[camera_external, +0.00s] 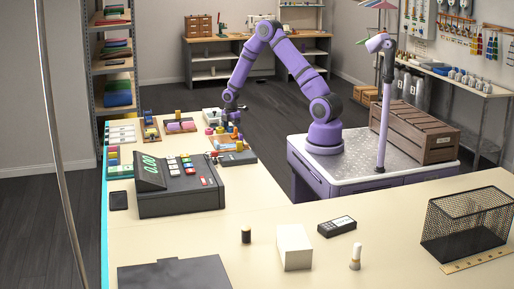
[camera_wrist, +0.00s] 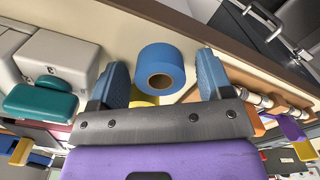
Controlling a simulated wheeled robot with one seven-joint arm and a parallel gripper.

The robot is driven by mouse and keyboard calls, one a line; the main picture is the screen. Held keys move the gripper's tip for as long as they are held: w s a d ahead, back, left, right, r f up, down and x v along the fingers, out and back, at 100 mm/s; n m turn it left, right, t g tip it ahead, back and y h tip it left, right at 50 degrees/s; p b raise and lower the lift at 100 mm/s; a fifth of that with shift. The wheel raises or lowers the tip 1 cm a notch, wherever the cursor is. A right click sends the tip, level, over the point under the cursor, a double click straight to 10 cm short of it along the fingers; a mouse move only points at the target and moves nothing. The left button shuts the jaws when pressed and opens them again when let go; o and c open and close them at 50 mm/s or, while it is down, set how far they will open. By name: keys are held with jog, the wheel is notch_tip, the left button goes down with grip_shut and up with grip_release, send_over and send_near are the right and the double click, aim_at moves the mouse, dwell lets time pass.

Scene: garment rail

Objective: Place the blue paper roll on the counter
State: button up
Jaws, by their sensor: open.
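The blue paper roll (camera_wrist: 162,66) shows in the wrist view, with its brown core hole facing the camera. It lies between and just beyond the two blue fingers of my gripper (camera_wrist: 161,80). The fingers are apart, with a gap visible on the left; contact on the right is hard to tell. In the external view my gripper (camera_external: 232,110) is low over the far part of the cream counter (camera_external: 240,215), among small coloured items. I cannot pick out the blue roll there. What supports it is unclear.
A yellow roll (camera_wrist: 145,100) is partly hidden below the blue one. A teal-and-grey object (camera_wrist: 40,100) sits close on the left. A black cash register (camera_external: 175,182) stands on the counter.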

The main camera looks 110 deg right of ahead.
aim_at(231, 127)
notch_tip(231, 127, up, 11)
jog(key=w+a+r+m+t+h, duration=0.2)
jog(key=a+r+m, duration=0.1)
jog(key=a+r, duration=1.8)
jog(key=s+a+r+m+t+y, duration=0.1)
jog(key=s+a+r+m, duration=0.1)
jog(key=s+a, duration=0.6)
jog(key=s+a+r+m+t+y, duration=0.1)
jog(key=s+a+r+t, duration=0.1)
jog(key=s+a, duration=0.7)
jog(key=a+r, duration=0.1)
jog(key=a, duration=0.3)
jog(key=shift+a+m, duration=0.3)
jog(key=shift+m, duration=0.1)
